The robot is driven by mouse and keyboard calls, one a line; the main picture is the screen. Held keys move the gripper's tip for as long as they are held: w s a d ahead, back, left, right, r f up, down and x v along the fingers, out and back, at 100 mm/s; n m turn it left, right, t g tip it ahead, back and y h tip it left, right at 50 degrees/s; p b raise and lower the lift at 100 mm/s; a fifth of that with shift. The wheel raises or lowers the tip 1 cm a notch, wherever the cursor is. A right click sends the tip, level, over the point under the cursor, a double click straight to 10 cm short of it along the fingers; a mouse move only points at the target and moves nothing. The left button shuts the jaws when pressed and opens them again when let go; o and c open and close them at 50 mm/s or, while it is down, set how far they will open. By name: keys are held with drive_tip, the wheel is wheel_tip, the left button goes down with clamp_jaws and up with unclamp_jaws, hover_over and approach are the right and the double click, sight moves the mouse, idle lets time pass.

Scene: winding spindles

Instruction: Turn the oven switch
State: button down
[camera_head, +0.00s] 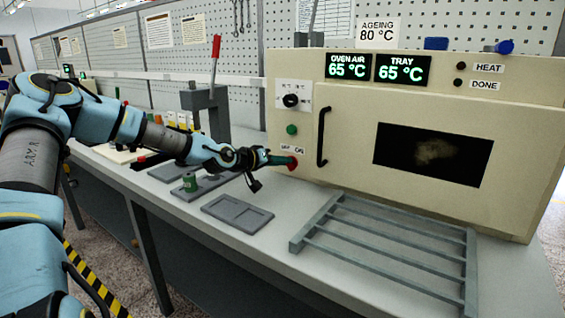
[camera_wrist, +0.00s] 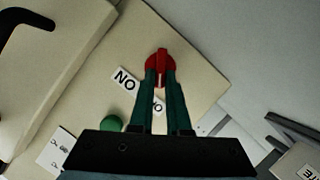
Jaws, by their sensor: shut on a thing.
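The oven (camera_head: 350,150) is a cream box with a dark window, on the bench at the right. Its red rotary switch (camera_head: 293,163) is low on the left of the front panel, under two small labels. In the wrist view the red switch (camera_wrist: 160,62) sits between my fingertips, near a label and a green button. My gripper (camera_head: 284,161) reaches in from the left and is shut on the switch; its green fingers (camera_wrist: 160,82) touch its sides. The fingers partly hide the knob, and I cannot tell which label it points to.
Displays (camera_head: 375,67) read oven air 65 °C and tray 65 °C; a sign (camera_head: 378,33) reads ageing 80 °C. A black handle (camera_head: 322,137) is right of the switch. A grey rack (camera_head: 385,235), an empty tray (camera_head: 238,213) and a green spool (camera_head: 190,182) stand on the bench.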

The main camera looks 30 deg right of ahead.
drive_tip(key=c, duration=0.9)
unclamp_jaws()
drive_tip(key=v, duration=0.2)
drive_tip(key=p+v, duration=0.1)
drive_tip(key=v, duration=0.1)
drive_tip(key=shift+a+r+p, duration=0.2)
drive_tip(key=shift+r+p, duration=0.1)
drive_tip(key=shift+p+v, duration=0.45)
drive_tip(key=shift+v, duration=2.7)
drive_tip(key=shift+f, duration=0.25)
